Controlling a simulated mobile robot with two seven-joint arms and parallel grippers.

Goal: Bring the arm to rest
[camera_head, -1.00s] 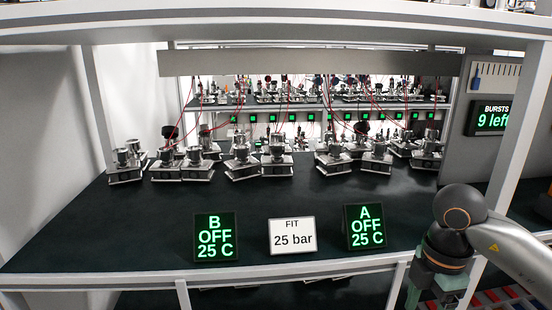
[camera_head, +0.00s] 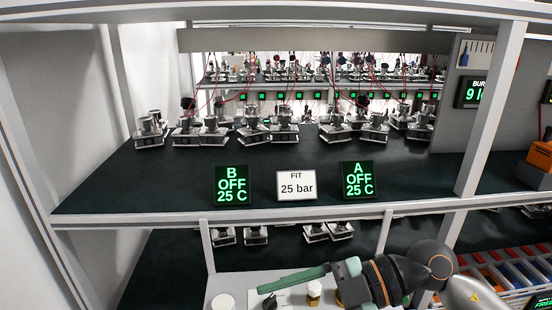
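My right arm (camera_head: 435,265) comes in from the lower right. Its gripper (camera_head: 262,288) points left, its green fingers seen side-on, over a pale grey surface (camera_head: 212,283) at the bottom of the view. The fingers overlap from this angle, so I cannot tell whether they are open or shut. I see nothing clearly held between them. My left gripper is not in view.
The dark bench (camera_head: 130,180) carries several metal transmitters, sign B (camera_head: 232,186), a "25 bar" card (camera_head: 296,186) and sign A (camera_head: 357,181). A white disc (camera_head: 223,301) and a small yellow-and-white item (camera_head: 314,292) sit near the gripper. A shelf post (camera_head: 490,110) stands right.

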